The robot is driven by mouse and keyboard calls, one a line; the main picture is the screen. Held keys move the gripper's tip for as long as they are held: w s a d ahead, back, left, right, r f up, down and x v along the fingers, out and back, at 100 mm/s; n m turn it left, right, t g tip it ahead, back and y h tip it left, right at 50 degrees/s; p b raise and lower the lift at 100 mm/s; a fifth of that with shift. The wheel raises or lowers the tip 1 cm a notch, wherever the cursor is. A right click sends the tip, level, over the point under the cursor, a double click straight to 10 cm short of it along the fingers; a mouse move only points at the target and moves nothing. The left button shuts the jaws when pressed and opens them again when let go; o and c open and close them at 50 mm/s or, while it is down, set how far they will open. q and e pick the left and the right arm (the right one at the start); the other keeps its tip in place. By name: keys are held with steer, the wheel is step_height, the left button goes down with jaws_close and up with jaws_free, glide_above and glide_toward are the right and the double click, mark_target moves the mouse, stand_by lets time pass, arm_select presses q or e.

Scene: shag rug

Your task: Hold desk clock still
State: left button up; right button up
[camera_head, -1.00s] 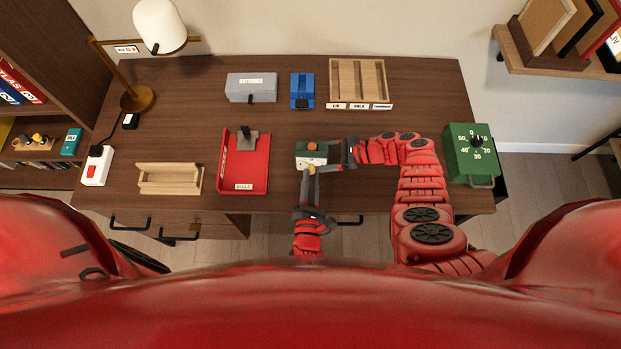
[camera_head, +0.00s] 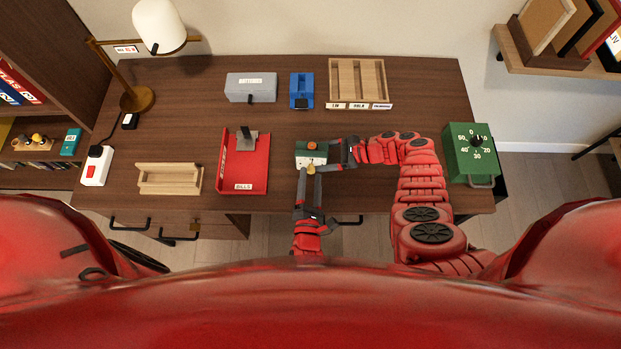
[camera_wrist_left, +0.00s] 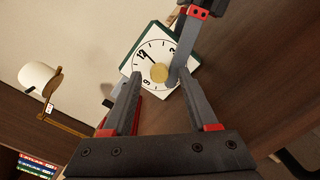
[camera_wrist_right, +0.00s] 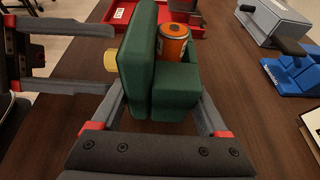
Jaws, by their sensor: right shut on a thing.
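The desk clock (camera_head: 303,147) is a green block with a white dial, standing near the desk's front edge. Its dial (camera_wrist_left: 151,55) shows in the left wrist view with a round yellow knob (camera_wrist_left: 159,73) at its centre. An orange cylinder (camera_wrist_right: 174,42) sits in the clock's back. My right gripper (camera_head: 332,157) is shut on the clock from the right side; in the right wrist view its fingers flank the green body (camera_wrist_right: 150,75). My left gripper (camera_head: 310,178) is open in front of the dial, its fingers apart and the knob beyond them.
A red tray (camera_head: 263,165) and a wooden holder (camera_head: 168,190) lie to the left. A grey box (camera_head: 250,95), a blue device (camera_head: 302,78) and a wooden sorter (camera_head: 358,68) stand behind. A green dial box (camera_head: 460,165) stands at right.

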arm_select(q)
steer(key=s, duration=1.2)
steer(key=shift+a, duration=0.3)
arm_select(e)
steer(key=o, duration=1.4)
steer(key=shift+d, duration=0.1)
